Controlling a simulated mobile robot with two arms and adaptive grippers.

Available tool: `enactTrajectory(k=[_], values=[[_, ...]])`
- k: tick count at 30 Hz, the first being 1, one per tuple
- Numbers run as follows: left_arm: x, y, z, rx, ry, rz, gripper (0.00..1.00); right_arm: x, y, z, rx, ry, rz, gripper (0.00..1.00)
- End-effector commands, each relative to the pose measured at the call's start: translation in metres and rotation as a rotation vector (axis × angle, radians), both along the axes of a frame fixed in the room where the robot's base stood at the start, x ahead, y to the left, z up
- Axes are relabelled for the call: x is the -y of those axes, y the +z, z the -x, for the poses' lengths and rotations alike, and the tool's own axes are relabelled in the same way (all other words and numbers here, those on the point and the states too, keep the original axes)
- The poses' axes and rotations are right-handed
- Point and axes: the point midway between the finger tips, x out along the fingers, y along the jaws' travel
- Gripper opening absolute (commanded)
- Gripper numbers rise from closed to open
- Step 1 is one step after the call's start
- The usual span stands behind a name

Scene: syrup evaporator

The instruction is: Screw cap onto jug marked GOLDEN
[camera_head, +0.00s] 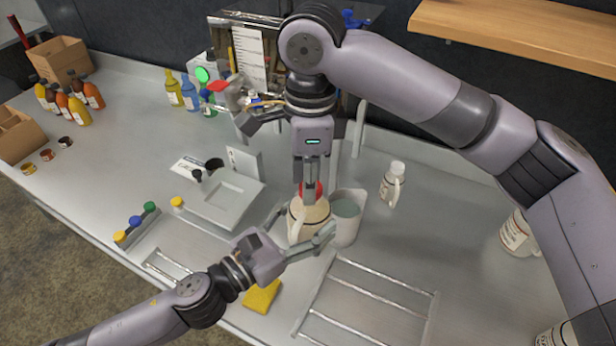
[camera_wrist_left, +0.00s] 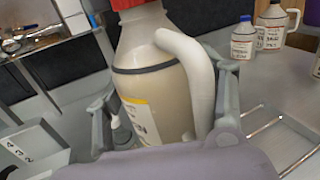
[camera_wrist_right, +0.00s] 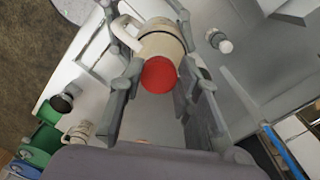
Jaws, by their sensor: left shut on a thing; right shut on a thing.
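A cream jug (camera_head: 309,222) with a white handle stands upright on the steel counter. It fills the left wrist view (camera_wrist_left: 160,85), where its white and yellow label is turned partly away and I cannot read its marking. My left gripper (camera_head: 303,232) is shut around the jug's body, a finger on each side. A red cap (camera_head: 312,188) is at the top of the jug's neck; it also shows in the right wrist view (camera_wrist_right: 158,75). My right gripper (camera_head: 310,180) points straight down and is shut on the red cap. The threads are hidden.
A translucent pitcher (camera_head: 346,218) stands right beside the jug. Green, blue and yellow caps (camera_head: 135,221) sit on a holder at left. A yellow sponge (camera_head: 261,297) lies in front. Another white jug (camera_head: 391,184) stands behind right. Wire racks (camera_head: 370,305) lie at front right.

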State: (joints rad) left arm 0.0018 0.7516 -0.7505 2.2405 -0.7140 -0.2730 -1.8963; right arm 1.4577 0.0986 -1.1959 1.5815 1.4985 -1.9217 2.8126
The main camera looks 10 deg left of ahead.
Motion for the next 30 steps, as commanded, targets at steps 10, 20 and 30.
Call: enactTrajectory(k=[10,20,30], values=[[0.002,0.002,0.002,0.004,-0.006,0.002,0.0,-0.001,0.001,-0.001,0.003,0.001,-0.003,0.45],[0.001,0.002,0.001,0.005,-0.004,0.003,0.0,0.0,0.0,-0.001,0.002,0.002,-0.001,0.51],[0.001,0.002,0.0,0.005,-0.003,0.002,0.0,-0.001,0.031,-0.002,0.004,0.003,-0.003,0.51]])
